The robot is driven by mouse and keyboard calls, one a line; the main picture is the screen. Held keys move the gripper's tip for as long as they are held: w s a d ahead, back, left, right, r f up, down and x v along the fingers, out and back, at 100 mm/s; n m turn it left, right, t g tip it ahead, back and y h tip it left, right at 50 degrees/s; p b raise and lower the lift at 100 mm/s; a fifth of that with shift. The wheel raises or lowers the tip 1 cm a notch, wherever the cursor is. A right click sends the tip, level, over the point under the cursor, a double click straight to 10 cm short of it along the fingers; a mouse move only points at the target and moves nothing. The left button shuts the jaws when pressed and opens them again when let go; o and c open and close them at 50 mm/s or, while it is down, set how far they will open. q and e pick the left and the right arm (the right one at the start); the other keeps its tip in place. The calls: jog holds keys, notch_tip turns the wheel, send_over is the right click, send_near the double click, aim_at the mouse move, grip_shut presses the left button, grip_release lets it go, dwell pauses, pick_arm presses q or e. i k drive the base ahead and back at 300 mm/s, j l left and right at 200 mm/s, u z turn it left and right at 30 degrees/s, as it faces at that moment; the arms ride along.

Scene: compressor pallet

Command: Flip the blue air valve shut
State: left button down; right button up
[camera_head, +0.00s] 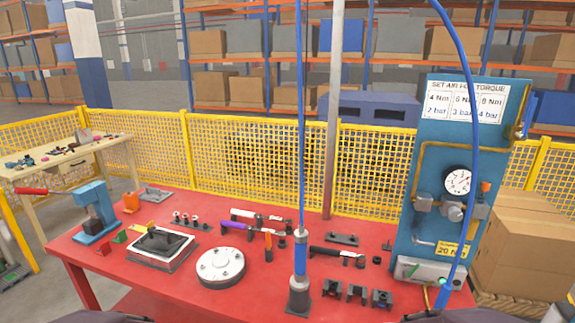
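A blue upright panel (412,215) stands at the right end of the red table. A brass valve fitting (519,131) sits at its upper right edge. A narrow blue piece, which may be the valve's lever, appears to stand upright just above the fitting. It is too small against the blue panel to be sure of its position. A round white gauge (458,181) and grey regulator bodies (456,212) are lower on the panel. Neither gripper shows. Only dark rounded parts, probably mine, show at the bottom edge, apart from the panel.
A blue hose (474,120) hangs in front of the panel. A blue-grey upright tool (299,270) stands on the red table (200,300) among several small tools and a round white plate (220,266). Cardboard boxes (525,245) stand right of the panel; yellow fencing (240,160) runs behind.

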aim_at(523, 135)
jog(key=z, duration=1.5)
